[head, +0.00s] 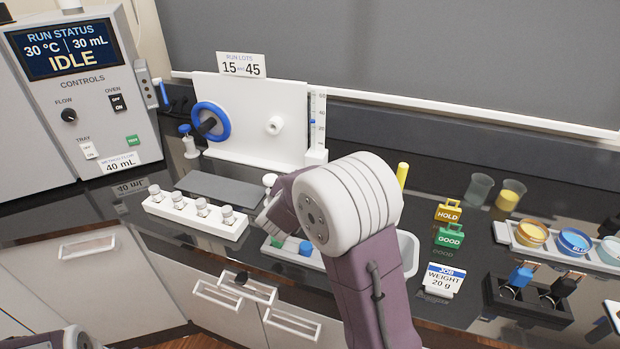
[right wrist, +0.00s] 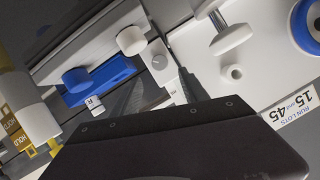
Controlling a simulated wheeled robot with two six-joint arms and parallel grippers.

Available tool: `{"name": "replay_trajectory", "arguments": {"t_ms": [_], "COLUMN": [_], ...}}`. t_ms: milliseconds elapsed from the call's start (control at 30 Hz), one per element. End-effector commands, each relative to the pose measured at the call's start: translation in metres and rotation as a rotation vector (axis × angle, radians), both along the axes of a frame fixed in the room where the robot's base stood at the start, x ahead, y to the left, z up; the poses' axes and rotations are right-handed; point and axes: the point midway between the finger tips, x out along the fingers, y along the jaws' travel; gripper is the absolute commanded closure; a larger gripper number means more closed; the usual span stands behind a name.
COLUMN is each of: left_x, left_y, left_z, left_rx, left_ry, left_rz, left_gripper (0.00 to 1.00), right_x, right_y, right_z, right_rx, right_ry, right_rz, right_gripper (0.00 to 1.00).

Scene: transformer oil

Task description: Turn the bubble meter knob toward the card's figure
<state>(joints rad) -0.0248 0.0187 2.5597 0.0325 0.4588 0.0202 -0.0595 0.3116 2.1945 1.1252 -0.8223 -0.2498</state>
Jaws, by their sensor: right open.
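The bubble meter stands at the right end of the white panel in the head view, a slim upright scale (head: 317,120) with a blue mark on a white foot (head: 316,157). My arm hides its front. In the right wrist view a small round grey-white knob (right wrist: 159,60) with a dark pointer line sits on a white block; it looks like the meter's knob. My right gripper (right wrist: 160,74) is open, its dark fingers either side of the knob; contact is unclear. Cards read "RUN LOTS 15 and 45" (head: 241,65) and "METHOD FLOW 40 mL" (head: 119,163).
The panel (head: 250,95) carries a blue wheel (head: 210,121) and a white peg (head: 273,125). A white vial rack (head: 195,218) stands in front. A tray (head: 408,255) lies behind my arm. HOLD (head: 449,211) and GOOD (head: 450,236) tags stand right of my arm.

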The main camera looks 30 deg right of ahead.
Motion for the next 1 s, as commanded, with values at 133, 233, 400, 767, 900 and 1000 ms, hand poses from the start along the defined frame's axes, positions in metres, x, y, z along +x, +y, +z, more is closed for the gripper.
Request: {"name": "replay_trajectory", "arguments": {"t_ms": [133,233,400,767,900,1000], "left_x": [0.0,0.0,0.0,0.0,0.0,0.0], "left_y": [0.0,0.0,0.0,0.0,0.0,0.0], "left_z": [-0.008,-0.01,-0.011,-0.011,-0.011,-0.013], "left_rx": [0.0,0.0,0.0,0.0,0.0,0.0], "left_ry": [0.0,0.001,0.001,0.0,0.0,0.001], "left_rz": [0.0,0.0,0.0,0.0,0.0,0.0], "left_gripper": [0.64,0.64,0.64,0.64,0.64,0.64], "right_x": [0.022,0.035,0.049,0.052,0.052,0.052], "right_y": [-0.022,-0.034,-0.045,-0.047,-0.047,-0.047], "right_z": [-0.015,-0.021,-0.027,-0.028,-0.028,-0.029], "right_rx": [0.0,0.001,0.0,0.0,0.0,0.004], "right_ry": [0.003,0.001,0.001,0.001,0.002,-0.003], "right_rz": [-0.005,-0.004,-0.002,0.001,0.0,0.001], "right_gripper": [0.48,0.48,0.48,0.67,1.0,1.0]}}
